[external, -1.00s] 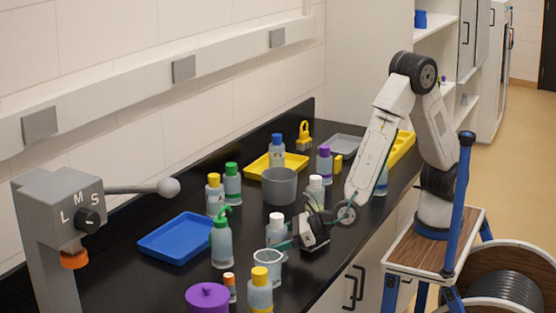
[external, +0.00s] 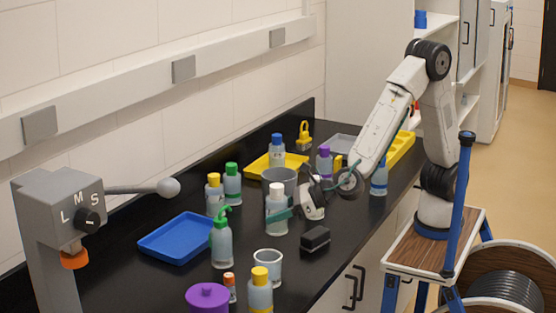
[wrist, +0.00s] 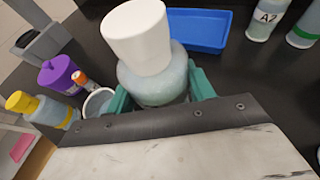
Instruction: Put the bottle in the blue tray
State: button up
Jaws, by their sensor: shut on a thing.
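The bottle (external: 277,220) is clear with pale contents and a white cap. My gripper (external: 280,212) is shut around its body and holds it upright, seemingly above the black counter. In the wrist view the bottle (wrist: 155,85) sits between the green fingers (wrist: 160,100), its white cap towards the camera. The blue tray (external: 180,239) lies empty on the counter, to the left of the bottle. The tray also shows behind the bottle in the wrist view (wrist: 205,32).
A green pump bottle (external: 221,243) stands between the held bottle and the tray. A clear beaker (external: 268,268), yellow-capped bottle (external: 260,292), purple pot (external: 207,299) and black block (external: 315,238) are nearby. Yellow- and green-capped bottles (external: 232,188) stand behind the tray.

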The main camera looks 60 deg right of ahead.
notch_tip(320, 180, up, 13)
jog(key=shift+r, duration=0.1)
jog(key=w+a, duration=0.3)
jog(key=w, duration=0.4)
jog(key=w+a, duration=0.2)
jog(key=w, duration=0.6)
jog(key=m+h, duration=0.1)
send_over(183, 241)
notch_tip(183, 241, down, 17)
jog(key=shift+t, duration=0.3)
jog(key=shift+d+f, duration=0.1)
jog(key=shift+f, duration=2)
jog(key=shift+f, duration=0.1)
jog(key=o, duration=1.1)
jog(key=shift+o, duration=0.2)
